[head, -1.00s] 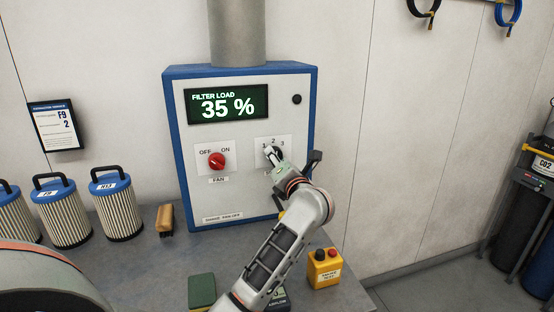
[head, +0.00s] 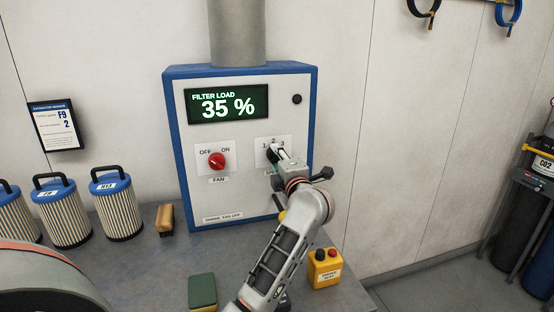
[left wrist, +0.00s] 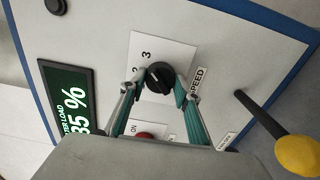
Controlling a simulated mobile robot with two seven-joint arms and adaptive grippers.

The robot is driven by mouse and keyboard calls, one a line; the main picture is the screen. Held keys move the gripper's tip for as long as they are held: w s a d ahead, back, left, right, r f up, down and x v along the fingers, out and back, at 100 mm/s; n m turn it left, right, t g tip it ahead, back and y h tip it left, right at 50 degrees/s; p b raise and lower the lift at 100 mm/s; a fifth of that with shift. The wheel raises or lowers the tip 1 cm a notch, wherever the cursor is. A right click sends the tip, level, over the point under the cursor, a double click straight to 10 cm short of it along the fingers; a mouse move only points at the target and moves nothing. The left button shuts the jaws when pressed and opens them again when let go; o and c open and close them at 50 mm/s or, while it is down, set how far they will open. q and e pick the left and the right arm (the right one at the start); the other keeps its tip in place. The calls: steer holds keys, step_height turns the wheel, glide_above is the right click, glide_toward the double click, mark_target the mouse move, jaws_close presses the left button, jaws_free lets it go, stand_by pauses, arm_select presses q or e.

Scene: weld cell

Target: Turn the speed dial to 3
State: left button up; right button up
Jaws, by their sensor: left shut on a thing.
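The black speed dial (left wrist: 160,77) is on a white plate marked 1, 2, 3 on the front of the extractor cabinet (head: 245,190). My right gripper is not in view.
A red fan knob (head: 216,160) sits left of the dial, under a display (head: 227,104) reading 35 %. A lever with a yellow knob (left wrist: 297,155) sticks out below the dial. Filters (head: 117,205) stand left on the bench; a yellow button box (head: 324,268) stands right.

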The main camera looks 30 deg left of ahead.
arm_select(q)
steer(key=shift+m, duration=0.3)
steer(key=o, duration=1.1)
steer(key=shift+o, duration=0.2)
steer(key=v, duration=0.7)
steer(key=shift+s+d, duration=0.2)
steer(key=shift+d+f, duration=0.1)
